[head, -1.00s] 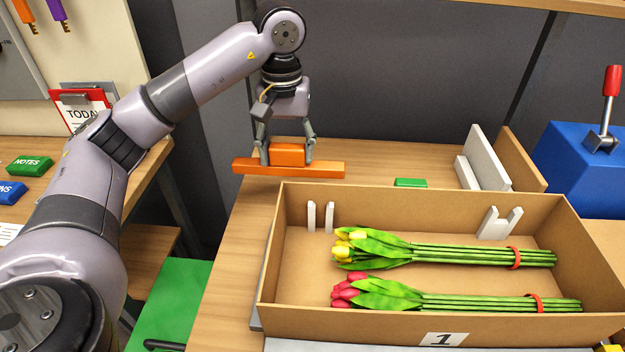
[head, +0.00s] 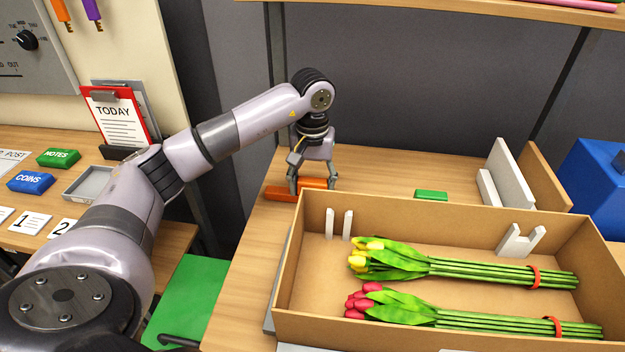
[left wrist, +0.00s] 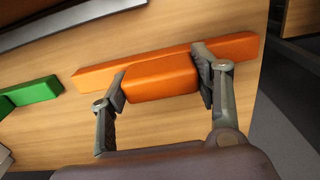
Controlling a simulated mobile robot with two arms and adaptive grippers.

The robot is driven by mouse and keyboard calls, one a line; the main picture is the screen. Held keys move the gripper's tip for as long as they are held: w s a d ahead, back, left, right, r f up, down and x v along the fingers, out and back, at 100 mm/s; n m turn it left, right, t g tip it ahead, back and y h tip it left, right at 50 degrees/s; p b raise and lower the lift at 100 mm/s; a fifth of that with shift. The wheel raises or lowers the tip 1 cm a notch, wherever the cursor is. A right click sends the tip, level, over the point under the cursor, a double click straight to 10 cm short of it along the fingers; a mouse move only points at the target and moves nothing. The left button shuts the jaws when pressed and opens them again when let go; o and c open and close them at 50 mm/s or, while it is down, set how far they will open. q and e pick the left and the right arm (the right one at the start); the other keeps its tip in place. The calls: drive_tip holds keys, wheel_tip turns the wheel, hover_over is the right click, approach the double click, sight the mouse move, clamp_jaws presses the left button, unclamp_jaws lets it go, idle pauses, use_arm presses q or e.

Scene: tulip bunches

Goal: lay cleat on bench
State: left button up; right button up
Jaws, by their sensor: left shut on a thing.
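The orange cleat, a long bar with a raised block, is at the back left of the wooden bench (head: 244,258), behind the cardboard box. In the head view the cleat (head: 281,194) is partly hidden by the box wall. My left gripper (head: 313,184) is shut on its raised block from above. In the left wrist view the fingers of my left gripper (left wrist: 163,84) press both ends of the block, and the cleat's bar (left wrist: 234,50) runs along the bench surface. It looks on or very close to the wood. My right gripper is not in view.
The cardboard box (head: 425,333) holds yellow tulips (head: 385,262) and red tulips (head: 390,306). A green block (head: 431,195) lies behind it. A white bracket (head: 508,172) and a blue box (head: 597,190) stand right. Bare bench lies between the cleat and the green block.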

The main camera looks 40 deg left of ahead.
sight(312, 180)
use_arm(q)
drive_tip(key=shift+f, duration=0.15)
drive_tip(key=o, duration=1.2)
wheel_tip(312, 180, up, 8)
drive_tip(key=shift+f+b, duration=0.1)
drive_tip(key=shift+b, duration=0.25)
